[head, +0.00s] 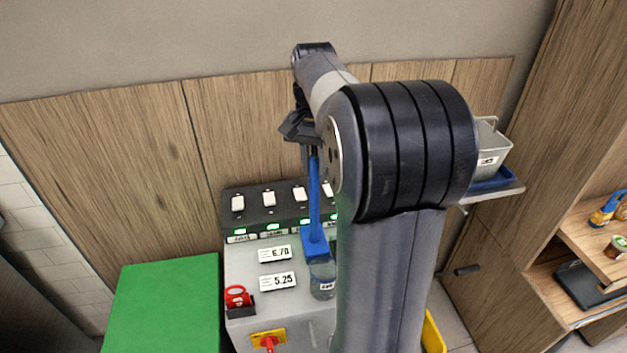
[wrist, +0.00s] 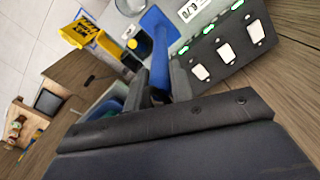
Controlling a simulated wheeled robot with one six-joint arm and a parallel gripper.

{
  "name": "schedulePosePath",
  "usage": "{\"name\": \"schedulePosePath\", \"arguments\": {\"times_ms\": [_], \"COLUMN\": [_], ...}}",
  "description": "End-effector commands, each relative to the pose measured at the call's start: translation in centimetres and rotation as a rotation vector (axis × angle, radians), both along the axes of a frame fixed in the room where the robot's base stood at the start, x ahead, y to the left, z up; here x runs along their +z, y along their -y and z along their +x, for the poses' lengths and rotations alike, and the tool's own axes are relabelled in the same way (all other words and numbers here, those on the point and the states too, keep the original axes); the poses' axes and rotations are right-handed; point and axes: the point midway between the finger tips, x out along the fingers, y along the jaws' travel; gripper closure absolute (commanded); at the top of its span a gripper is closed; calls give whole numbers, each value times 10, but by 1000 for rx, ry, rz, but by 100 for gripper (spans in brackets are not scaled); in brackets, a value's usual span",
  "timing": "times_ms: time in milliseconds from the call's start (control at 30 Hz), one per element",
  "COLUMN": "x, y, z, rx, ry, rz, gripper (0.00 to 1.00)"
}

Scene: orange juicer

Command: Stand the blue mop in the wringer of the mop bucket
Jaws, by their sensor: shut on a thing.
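The blue mop (head: 314,205) hangs upright in the head view, its wide blue block at the lower end, over the grey machine. My gripper (head: 300,128) is shut on the upper end of its handle. In the wrist view the mop (wrist: 158,60) runs away from between my fingers (wrist: 163,90). The yellow mop bucket (wrist: 93,40) stands on the tiled floor at the upper left of the wrist view, apart from the mop. In the head view only a yellow edge (head: 432,335) shows beside my arm. I cannot make out its wringer clearly.
The grey machine (head: 245,262) has a row of white switches and a red-handled knob (head: 268,340). A clear bottle (head: 323,285) stands close by the mop's block. A green block (head: 165,305) is at left. A metal container (head: 490,150) sits on a shelf at right.

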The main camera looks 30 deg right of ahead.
Motion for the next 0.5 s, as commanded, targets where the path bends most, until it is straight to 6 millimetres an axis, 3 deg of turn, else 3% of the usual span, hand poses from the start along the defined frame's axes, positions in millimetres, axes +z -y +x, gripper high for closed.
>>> {"name": "schedulePosePath", "arguments": {"times_ms": [367, 500], "x": [-41, -47], "y": [0, 0], "z": [0, 0], "rx": [0, 0], "ry": [-2, 2], "rz": [1, -1], "gripper": [100, 100]}}
